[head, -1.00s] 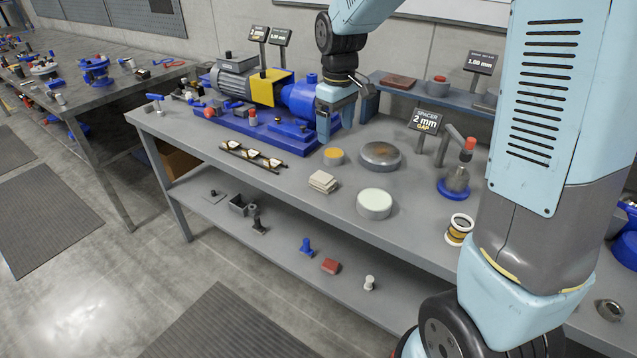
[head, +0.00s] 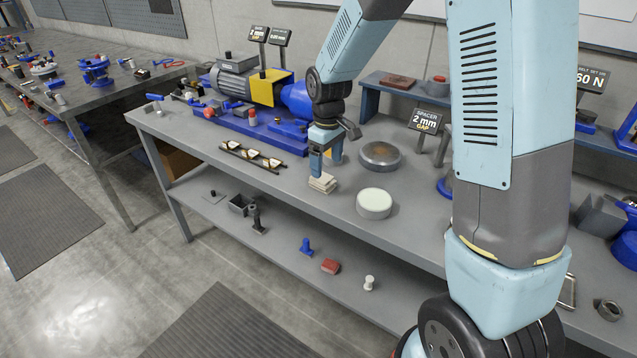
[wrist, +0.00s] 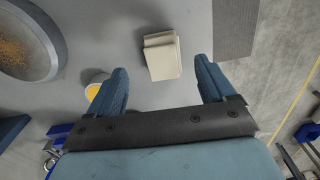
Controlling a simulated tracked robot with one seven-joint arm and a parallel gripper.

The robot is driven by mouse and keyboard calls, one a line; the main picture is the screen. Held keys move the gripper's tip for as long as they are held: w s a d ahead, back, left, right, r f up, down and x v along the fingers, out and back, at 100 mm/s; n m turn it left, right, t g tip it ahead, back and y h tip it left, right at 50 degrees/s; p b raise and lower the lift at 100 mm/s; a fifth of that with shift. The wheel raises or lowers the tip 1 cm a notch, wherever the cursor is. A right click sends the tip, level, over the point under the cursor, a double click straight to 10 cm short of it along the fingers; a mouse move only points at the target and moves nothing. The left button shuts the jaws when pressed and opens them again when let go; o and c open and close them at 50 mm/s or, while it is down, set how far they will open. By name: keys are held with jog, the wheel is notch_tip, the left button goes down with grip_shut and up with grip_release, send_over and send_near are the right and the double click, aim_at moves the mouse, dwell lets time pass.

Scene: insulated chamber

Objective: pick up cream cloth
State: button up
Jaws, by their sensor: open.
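The cream cloth (head: 321,184) is a small folded stack lying on the grey workbench near its front edge. In the wrist view the cloth (wrist: 162,55) lies ahead of the fingertips and between their lines, apart from both. My gripper (head: 319,168) is just above the cloth in the head view and partly covers its upper part.
A pale round-topped tin (head: 374,203) and a grey round dish (head: 380,156) stand right of the cloth. A small orange-topped cup (wrist: 97,86) is close beside the left finger. A tray (head: 252,157) lies left, with a blue pump (head: 296,98) behind.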

aim_at(323, 177)
jog(key=shift+w+a+f, duration=0.1)
jog(key=shift+a+f, duration=0.05)
jog(key=shift+f, duration=0.65)
jog(key=shift+w+a+f, duration=0.1)
jog(key=shift+a+f, duration=0.05)
jog(key=shift+f, duration=0.7)
jog(key=shift+w+a+f, duration=0.1)
jog(key=shift+a+f, duration=0.05)
jog(key=shift+f, duration=0.65)
jog(key=c, duration=1.1)
jog(key=shift+r, duration=0.1)
